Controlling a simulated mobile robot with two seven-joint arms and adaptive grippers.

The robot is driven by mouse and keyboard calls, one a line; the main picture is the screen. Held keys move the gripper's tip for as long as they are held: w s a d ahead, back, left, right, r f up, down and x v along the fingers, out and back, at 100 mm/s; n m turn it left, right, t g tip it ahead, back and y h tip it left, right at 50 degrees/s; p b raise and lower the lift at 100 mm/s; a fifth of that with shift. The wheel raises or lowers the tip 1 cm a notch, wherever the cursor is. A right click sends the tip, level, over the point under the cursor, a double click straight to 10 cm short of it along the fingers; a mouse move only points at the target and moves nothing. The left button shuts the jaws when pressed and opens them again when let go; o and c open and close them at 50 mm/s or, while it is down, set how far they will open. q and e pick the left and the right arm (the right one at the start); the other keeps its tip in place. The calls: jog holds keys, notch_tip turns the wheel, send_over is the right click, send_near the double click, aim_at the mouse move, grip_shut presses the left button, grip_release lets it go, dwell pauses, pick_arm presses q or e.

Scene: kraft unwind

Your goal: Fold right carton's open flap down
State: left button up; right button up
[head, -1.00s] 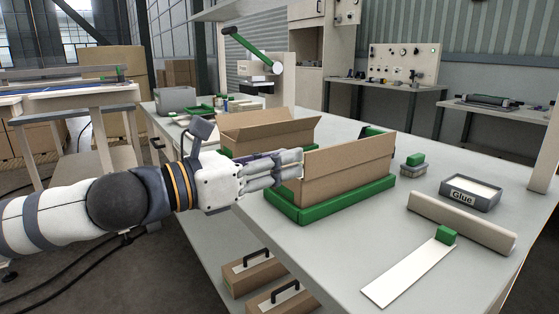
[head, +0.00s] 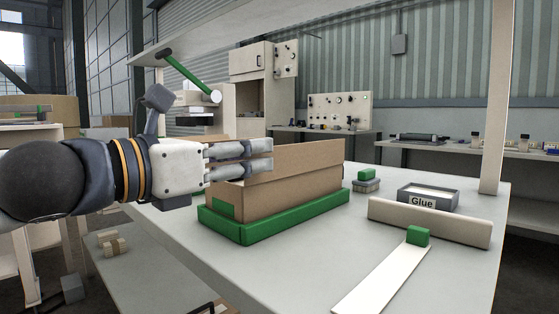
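The right carton (head: 290,192) is an open brown box seated in a green tray (head: 255,231) on the grey bench. Its tall brown panel (head: 310,157) stands upright along the top and looks like the open flap. My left gripper (head: 271,156) reaches in from the left. Its fingers are over the carton's left end, in front of the panel in the picture; I cannot tell whether they touch it. Nothing shows held in them, and their gap is unclear from this side. The left carton is mostly hidden behind my arm. My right gripper is out of view.
To the right on the bench are a small block with a green top (head: 366,181), a glue tray (head: 428,197), a long beige bar (head: 429,222) and a white strip (head: 383,280) with a green block (head: 417,236). The bench front beside the tray is clear.

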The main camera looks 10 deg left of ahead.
aim_at(280, 150)
pick_arm(q)
jog(key=x, duration=0.6)
jog(key=shift+w+d, duration=0.25)
jog(key=shift+w, duration=0.05)
grip_shut()
